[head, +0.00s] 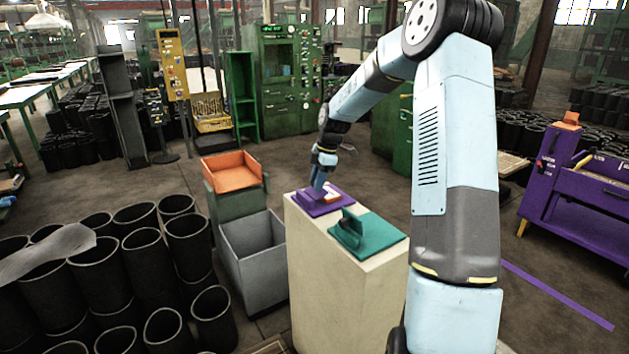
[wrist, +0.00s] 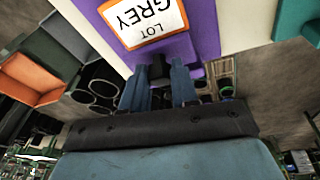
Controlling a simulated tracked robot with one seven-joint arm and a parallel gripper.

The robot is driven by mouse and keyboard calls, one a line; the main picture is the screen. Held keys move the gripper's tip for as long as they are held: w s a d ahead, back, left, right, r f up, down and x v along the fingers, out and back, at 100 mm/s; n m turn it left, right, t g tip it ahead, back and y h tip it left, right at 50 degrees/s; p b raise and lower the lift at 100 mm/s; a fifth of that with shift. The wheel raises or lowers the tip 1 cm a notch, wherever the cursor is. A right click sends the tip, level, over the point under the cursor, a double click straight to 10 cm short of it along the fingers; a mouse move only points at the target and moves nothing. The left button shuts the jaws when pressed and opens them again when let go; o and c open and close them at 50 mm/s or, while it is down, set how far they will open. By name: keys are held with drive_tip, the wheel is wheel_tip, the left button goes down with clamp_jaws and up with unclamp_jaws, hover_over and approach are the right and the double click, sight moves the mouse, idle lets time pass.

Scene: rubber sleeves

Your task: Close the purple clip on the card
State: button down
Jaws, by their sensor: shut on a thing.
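The purple clip (head: 312,208) lies on top of the pale block, at its far end. A card (head: 333,197) with an orange border lies on it. In the wrist view the card (wrist: 145,19) reads "LOT GREY" upside down, against the purple clip (wrist: 206,38). My gripper (head: 319,186) reaches down onto the clip from above. In the wrist view my gripper (wrist: 159,78) has its two blue fingers on either side of a dark part at the clip's edge, and is shut on it. The fingers hide part of the clip, and I cannot tell its flap's angle.
A teal clip (head: 378,237) with a raised flap lies nearer on the same pale block (head: 335,290). A grey bin (head: 255,250) and an orange tray (head: 232,170) stand to its left. Black rubber sleeves (head: 135,255) fill the lower left. A purple cart (head: 580,195) stands right.

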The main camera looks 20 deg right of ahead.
drive_tip(key=shift+w+d+f+g+y, duration=0.15)
drive_tip(key=shift+d+f+g+y, duration=0.2)
drive_tip(key=shift+y, duration=0.65)
drive_tip(key=shift+w+d+f+g+y, duration=0.15)
drive_tip(key=shift+d+f+y, duration=0.25)
drive_tip(key=shift+y, duration=0.6)
drive_tip(key=shift+s+f, duration=0.1)
drive_tip(key=c, duration=0.9)
unclamp_jaws()
drive_tip(key=shift+o, duration=0.2)
drive_tip(key=v, duration=1.3)
drive_tip(key=shift+d+r, duration=0.25)
drive_tip(key=shift+d, duration=0.05)
drive_tip(key=shift+a, duration=0.1)
